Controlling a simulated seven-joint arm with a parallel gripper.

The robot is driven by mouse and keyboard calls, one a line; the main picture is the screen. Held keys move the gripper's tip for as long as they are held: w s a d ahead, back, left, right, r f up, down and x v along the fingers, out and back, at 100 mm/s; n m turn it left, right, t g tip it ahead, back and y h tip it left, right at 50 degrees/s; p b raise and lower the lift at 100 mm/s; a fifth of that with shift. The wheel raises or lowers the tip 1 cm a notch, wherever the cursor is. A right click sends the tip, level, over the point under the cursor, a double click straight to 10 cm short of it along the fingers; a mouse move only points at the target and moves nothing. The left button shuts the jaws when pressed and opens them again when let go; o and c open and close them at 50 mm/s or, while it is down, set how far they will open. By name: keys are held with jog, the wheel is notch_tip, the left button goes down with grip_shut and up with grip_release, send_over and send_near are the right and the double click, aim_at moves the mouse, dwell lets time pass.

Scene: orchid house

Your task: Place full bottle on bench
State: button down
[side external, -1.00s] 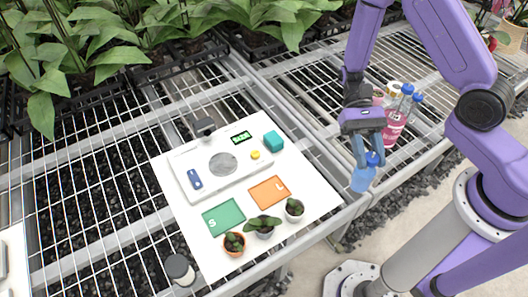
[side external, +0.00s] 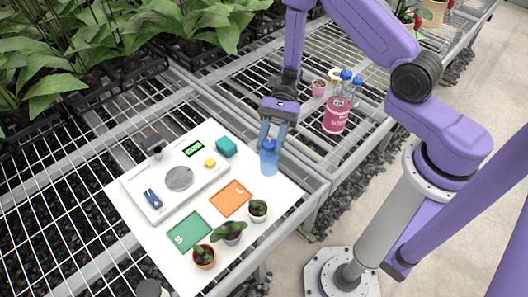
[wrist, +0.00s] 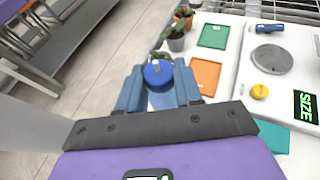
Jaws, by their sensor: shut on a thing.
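A blue bottle with a blue cap (side external: 269,162) is upright in my gripper (side external: 273,140) in the side view. The fingers close around its upper part, just below the cap. The bottle shows at the right edge of the white board (side external: 285,196) on the bench (side external: 318,178). I cannot tell whether its base touches the surface. In the wrist view, its round blue cap (wrist: 158,73) sits between my two blue fingers, and its lower body is mostly hidden.
The board holds a scale (side external: 180,178), a teal block (side external: 227,147), an orange card (side external: 231,198), a green card (side external: 189,232) and several potted plants (side external: 229,233). A pink container (side external: 337,115) and other blue-capped bottles (side external: 357,88) stand behind to the right.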

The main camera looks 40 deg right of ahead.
aim_at(270, 154)
jog(key=shift+f, duration=2.35)
jog(key=shift+f, duration=0.1)
jog(key=c, duration=0.8)
grip_release()
jog(key=shift+o, duration=0.2)
